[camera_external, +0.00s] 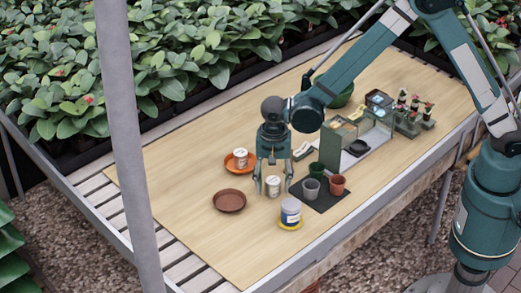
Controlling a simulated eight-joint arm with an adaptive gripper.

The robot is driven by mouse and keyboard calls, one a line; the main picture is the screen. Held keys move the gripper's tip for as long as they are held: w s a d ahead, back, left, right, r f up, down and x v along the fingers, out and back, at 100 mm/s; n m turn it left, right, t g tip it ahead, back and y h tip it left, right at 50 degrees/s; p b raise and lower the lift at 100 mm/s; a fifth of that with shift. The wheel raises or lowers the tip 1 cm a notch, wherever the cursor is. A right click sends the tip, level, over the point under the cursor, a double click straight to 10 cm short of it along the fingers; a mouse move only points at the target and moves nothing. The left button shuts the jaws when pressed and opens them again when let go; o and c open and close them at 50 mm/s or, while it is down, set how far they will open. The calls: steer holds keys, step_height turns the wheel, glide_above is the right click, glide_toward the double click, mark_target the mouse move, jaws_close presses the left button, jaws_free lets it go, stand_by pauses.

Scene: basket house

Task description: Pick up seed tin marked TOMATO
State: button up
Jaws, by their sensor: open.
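Several small tins stand on the wooden board, and I cannot read any label, so I cannot tell which is marked TOMATO. A white tin (273,189) stands upright on the bare board. A second white tin (240,155) stands on an orange saucer (232,168) to its upper left. A white and dark blue tin (290,208) stands on a yellow saucer (289,226) to its lower right. My gripper (273,188) points down and is open. Its fingers appear on either side of the first white tin; whether they touch it is unclear.
An empty brown saucer (229,202) lies left of the gripper. Green (316,170), grey (311,188) and terracotta (337,185) pots stand close on the right on a dark mat (322,203). A compartment box (333,150) stands behind them. The board's front left is clear.

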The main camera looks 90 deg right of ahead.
mark_target(273, 180)
stand_by(0.3)
steer(key=c, duration=1)
steer(key=shift+r, duration=0.1)
steer(key=shift+r+p, duration=0.85)
steer(key=shift+r, duration=4.1)
